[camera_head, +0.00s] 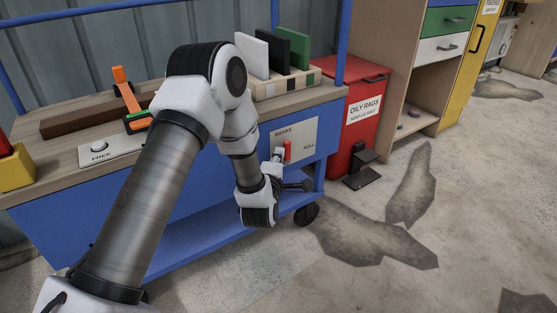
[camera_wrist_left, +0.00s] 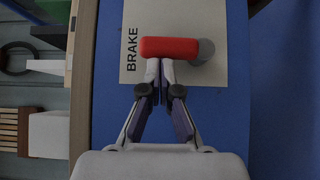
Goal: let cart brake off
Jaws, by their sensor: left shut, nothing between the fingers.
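The blue cart (camera_head: 190,205) has a pale panel (camera_head: 306,137) on its side, marked BRAKE at the top and ROLL lower down. A red brake lever (camera_head: 287,149) stands upright on the panel, its free end towards BRAKE. In the left wrist view the red lever (camera_wrist_left: 168,47) extends from a round grey pivot (camera_wrist_left: 204,52) towards the word BRAKE. My left gripper (camera_head: 279,155) is at the panel beside the lever. In the left wrist view its closed, empty fingertips (camera_wrist_left: 160,70) are right at the lever's lower edge; I cannot tell whether they touch. My right gripper is out of view.
A red oily rags bin (camera_head: 358,103) with a pedal stands right of the cart. The cart top holds a slotted rack (camera_head: 285,84) with upright boards, an orange-handled tool (camera_head: 128,95) and a white FREE plate (camera_head: 112,149). Open floor lies at the right.

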